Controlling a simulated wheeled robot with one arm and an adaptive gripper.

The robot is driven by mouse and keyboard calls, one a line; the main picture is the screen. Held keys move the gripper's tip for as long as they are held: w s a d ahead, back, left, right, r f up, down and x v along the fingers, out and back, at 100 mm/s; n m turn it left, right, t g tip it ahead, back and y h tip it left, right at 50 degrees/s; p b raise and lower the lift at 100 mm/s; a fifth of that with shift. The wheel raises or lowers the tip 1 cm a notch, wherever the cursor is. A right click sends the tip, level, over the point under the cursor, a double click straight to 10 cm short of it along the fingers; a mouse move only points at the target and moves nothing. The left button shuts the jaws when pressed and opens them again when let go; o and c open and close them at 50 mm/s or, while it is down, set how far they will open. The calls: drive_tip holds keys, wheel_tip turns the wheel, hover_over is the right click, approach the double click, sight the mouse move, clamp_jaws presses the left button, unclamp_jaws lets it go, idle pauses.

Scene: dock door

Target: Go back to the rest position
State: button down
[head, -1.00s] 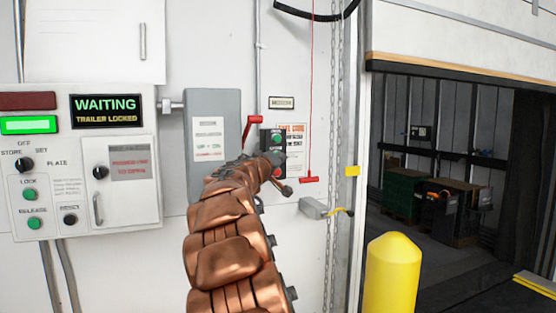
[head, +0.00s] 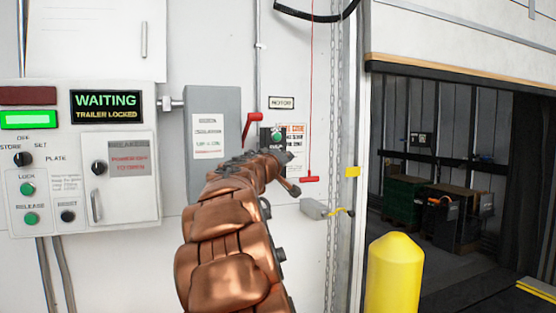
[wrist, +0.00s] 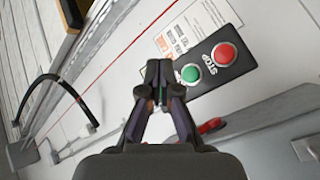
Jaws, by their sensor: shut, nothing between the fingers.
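My gripper (wrist: 158,75) is shut and empty in the wrist view, its fingertips together in front of the wall. Just beyond the tips is a black push-button box with a green button (wrist: 190,73) and a red button (wrist: 224,54) marked STOP. I cannot tell whether the tips touch the box. In the head view my copper-coloured arm reaches up toward the same box, whose green button (head: 277,136) shows above the arm. The arm hides the lower part of the box, and the gripper's fingertips are hard to make out there.
Left of my arm are a grey switch box (head: 212,125) with a red lever (head: 251,126) and a control panel (head: 45,160) reading WAITING, TRAILER LOCKED. A red pull handle (head: 309,179) hangs to the right. A yellow bollard (head: 393,275) stands before the open dock door.

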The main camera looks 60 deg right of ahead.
drive_tip(key=shift+f, duration=0.1)
idle(0.5)
drive_tip(key=s+a+f+g+y, duration=0.1)
drive_tip(key=s+a+f+y, duration=0.25)
drive_tip(key=a+f, duration=0.6)
drive_tip(key=s+a+f+n+y+p, duration=0.15)
drive_tip(key=a+f+y, duration=0.25)
drive_tip(key=a+f, duration=0.55)
drive_tip(key=s+a+f+g+y, duration=0.1)
drive_tip(key=s+a+f+y, duration=0.25)
drive_tip(key=a+f, duration=0.65)
drive_tip(key=s+a+f+n+g+y, duration=0.1)
drive_tip(key=s+a+f+y, duration=0.1)
drive_tip(key=s+a, duration=0.3)
drive_tip(key=s+a+f+n+g+y, duration=0.1)
drive_tip(key=s+a+f, duration=0.4)
drive_tip(key=a, duration=0.7)
drive_tip(key=s+a+f+n+g+y, duration=0.1)
drive_tip(key=s+a+f+y, duration=0.3)
drive_tip(key=a, duration=0.5)
drive_tip(key=shift+s+f+n, duration=0.15)
drive_tip(key=shift+s+n, duration=0.6)
drive_tip(key=shift+s, duration=0.35)
drive_tip(key=shift+d, duration=0.1)
